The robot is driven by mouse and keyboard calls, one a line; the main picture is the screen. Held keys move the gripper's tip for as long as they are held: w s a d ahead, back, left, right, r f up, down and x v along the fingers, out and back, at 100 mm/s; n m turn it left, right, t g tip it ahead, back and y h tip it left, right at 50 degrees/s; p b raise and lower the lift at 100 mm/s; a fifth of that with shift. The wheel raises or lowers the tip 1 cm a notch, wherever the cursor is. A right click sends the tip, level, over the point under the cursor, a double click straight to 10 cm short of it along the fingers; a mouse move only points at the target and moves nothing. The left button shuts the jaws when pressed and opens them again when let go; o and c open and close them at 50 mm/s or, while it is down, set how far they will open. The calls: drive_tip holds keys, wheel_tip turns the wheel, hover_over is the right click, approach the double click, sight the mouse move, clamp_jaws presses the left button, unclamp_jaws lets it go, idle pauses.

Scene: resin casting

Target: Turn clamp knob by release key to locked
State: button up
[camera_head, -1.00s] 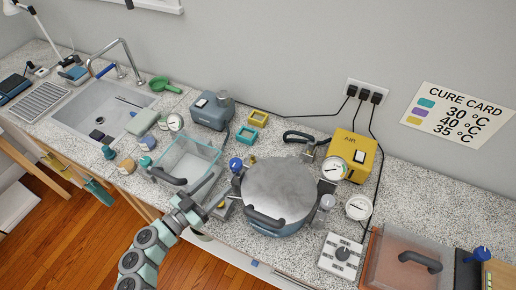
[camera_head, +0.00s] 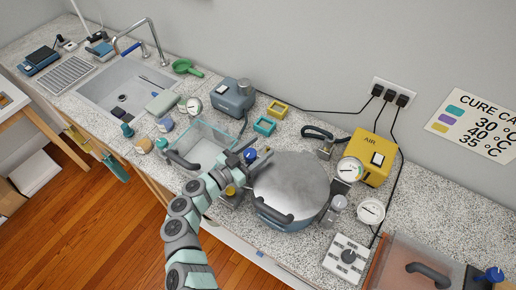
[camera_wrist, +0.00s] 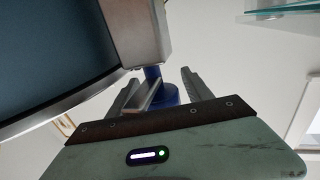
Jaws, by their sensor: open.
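A blue clamp knob (camera_head: 249,155) stands at the left rim of the round metal pot (camera_head: 290,186). My gripper (camera_head: 256,153) is open, with its fingers reaching up to the knob. In the wrist view the blue knob (camera_wrist: 165,93) shows between the two open fingers (camera_wrist: 160,90), partly hidden behind a grey metal piece. I cannot tell whether either finger touches it. A small yellow part (camera_head: 230,190) sits on a block just below my gripper; I cannot tell if it is the release key. The knob's turn position cannot be read.
A clear glass tank (camera_head: 203,142) stands left of my gripper. A yellow air pump (camera_head: 374,152) and gauges (camera_head: 350,169) are right of the pot. Another blue knob (camera_head: 494,274) is at the far right.

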drive_tip(key=shift+c, duration=0.2)
clamp_jaws()
idle(0.5)
